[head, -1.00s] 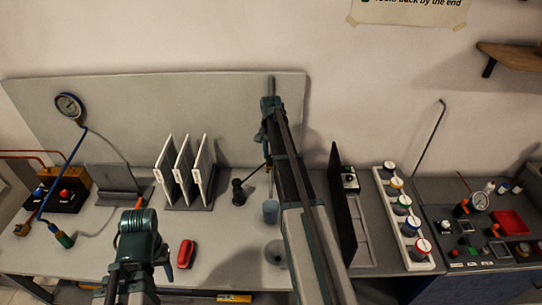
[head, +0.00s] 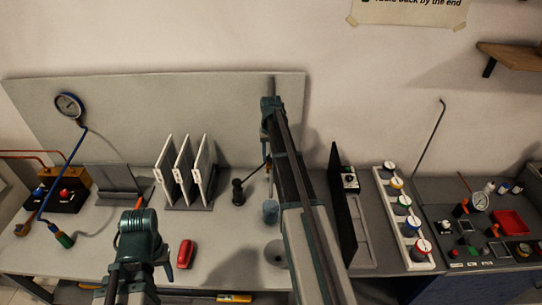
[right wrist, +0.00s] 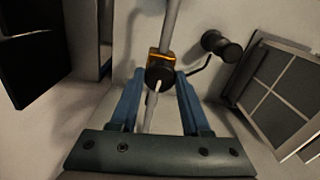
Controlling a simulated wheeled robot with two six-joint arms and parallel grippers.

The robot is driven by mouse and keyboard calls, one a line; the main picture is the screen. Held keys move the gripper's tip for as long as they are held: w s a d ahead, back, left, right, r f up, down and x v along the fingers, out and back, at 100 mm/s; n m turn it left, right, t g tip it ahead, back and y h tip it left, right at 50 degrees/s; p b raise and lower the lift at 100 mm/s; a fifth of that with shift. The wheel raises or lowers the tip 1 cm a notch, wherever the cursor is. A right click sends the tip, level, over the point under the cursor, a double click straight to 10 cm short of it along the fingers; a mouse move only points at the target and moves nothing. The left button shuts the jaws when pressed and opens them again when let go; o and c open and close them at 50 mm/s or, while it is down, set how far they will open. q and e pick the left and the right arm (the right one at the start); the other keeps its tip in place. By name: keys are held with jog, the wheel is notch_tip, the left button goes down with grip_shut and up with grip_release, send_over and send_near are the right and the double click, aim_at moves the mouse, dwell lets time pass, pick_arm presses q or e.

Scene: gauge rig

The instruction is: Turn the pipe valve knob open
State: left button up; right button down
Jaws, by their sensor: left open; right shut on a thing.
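In the right wrist view a pipe valve with a brass-orange body (right wrist: 159,64) sits on a grey pipe (right wrist: 171,25). Its dark round knob (right wrist: 159,76) faces the camera, with a pale bar running down from it. My right gripper (right wrist: 160,85) has its blue fingers on either side of the knob and is shut on it. In the head view the right arm hides most of the valve and that gripper. My left gripper (head: 167,272) is low at the left, largely covered by its own arm, open and away from the valve.
A black-handled crank (head: 238,191) stands left of the valve and also shows in the right wrist view (right wrist: 222,46). A dark upright panel (head: 343,205) stands to the right.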

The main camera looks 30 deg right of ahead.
aim_at(271, 157)
jog(key=shift+n, duration=0.3)
dwell(0.4)
jog(key=shift+c, duration=1.8)
grip_release()
jog(key=shift+r, duration=0.1)
notch_tip(271, 157, up, 14)
jog(key=p, duration=1.3)
jog(key=shift+f+p, duration=0.2)
jog(key=shift+p, duration=0.2)
